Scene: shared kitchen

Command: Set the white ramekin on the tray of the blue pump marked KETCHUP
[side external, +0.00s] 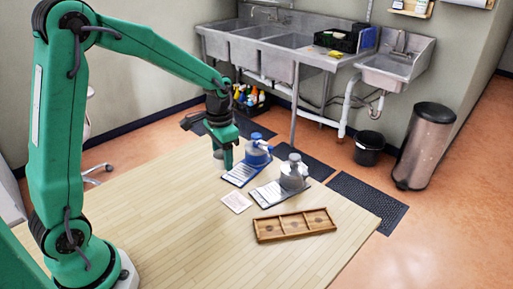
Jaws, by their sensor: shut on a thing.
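The blue pump (257,152) stands near the table's far edge, with a blue tray (233,181) in front of it that carries a white label. The label's words are too small to read. My green gripper (225,162) points down at the left end of this tray. It is shut on a small whitish thing (218,154), apparently the white ramekin, mostly hidden by the fingers. I cannot tell whether the ramekin touches the tray or hangs just above it.
A grey pump (293,176) with a dark tray (259,201) stands to the right of the blue one. The table's (170,225) left and front are clear.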

